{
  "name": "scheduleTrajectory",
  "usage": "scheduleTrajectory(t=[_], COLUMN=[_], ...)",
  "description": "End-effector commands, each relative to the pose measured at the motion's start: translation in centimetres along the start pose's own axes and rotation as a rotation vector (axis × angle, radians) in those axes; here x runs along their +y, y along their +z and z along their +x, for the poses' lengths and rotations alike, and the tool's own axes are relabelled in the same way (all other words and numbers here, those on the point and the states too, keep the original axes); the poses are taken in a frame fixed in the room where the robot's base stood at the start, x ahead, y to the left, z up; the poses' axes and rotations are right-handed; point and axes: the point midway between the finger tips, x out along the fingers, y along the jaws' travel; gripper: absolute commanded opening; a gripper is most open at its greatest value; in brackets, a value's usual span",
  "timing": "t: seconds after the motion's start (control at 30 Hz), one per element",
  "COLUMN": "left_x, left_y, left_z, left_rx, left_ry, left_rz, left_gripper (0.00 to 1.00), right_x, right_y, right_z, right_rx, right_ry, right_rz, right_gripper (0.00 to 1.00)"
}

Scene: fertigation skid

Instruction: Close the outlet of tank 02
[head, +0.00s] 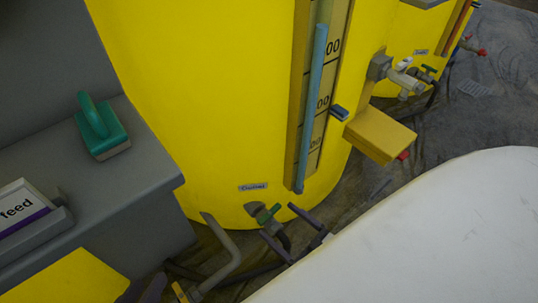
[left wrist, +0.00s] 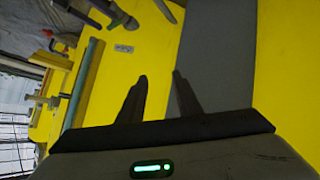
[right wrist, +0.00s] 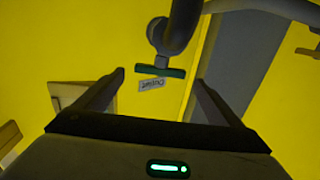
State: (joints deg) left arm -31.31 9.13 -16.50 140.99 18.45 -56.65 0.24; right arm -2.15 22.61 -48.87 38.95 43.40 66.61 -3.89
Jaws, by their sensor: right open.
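The outlet valve of the near yellow tank (head: 220,110) has a green handle (head: 269,213) low on the tank, under a small label (head: 253,187). The tank's number is not readable. My right gripper (head: 278,221) is open at the valve. In the right wrist view the green handle (right wrist: 160,71) lies ahead, between the lines of the open fingers, crosswise to the curved grey pipe (right wrist: 183,22). No finger visibly touches it. My left gripper (left wrist: 160,76) is open and empty, facing the yellow tank and a grey surface.
A level gauge with a blue tube (head: 312,110) runs down the tank. A yellow box (head: 380,135) and upper valve (head: 403,78) project at its right. A grey bench with a teal-handled block (head: 102,130) stands left. A bent grey pipe (head: 222,255) is near the outlet.

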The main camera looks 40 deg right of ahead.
Motion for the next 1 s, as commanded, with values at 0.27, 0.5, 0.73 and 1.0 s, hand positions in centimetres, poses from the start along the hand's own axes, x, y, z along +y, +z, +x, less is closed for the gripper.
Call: scheduleTrajectory(t=[0.27,0.5,0.73,1.0], left_x=[0.5,0.6,0.6,0.6], left_y=[-0.4,-0.5,-0.6,-0.6], left_z=[-0.1,-0.2,-0.2,-0.2], left_rx=[0.028,0.034,0.035,0.036], left_ry=[0.020,0.025,0.025,0.025], left_rz=[-0.008,-0.010,-0.010,-0.010], left_gripper=[0.31,0.31,0.31,0.31], right_x=[0.0,0.0,0.0,-0.1], right_y=[0.1,0.1,0.1,0.0], right_z=[4.3,5.3,5.2,5.2], right_rx=[0.000,-0.002,-0.002,-0.002], right_ry=[-0.001,-0.001,-0.001,0.002], right_rz=[0.000,0.000,0.000,0.001], right_gripper=[0.89,0.89,0.81,0.48])
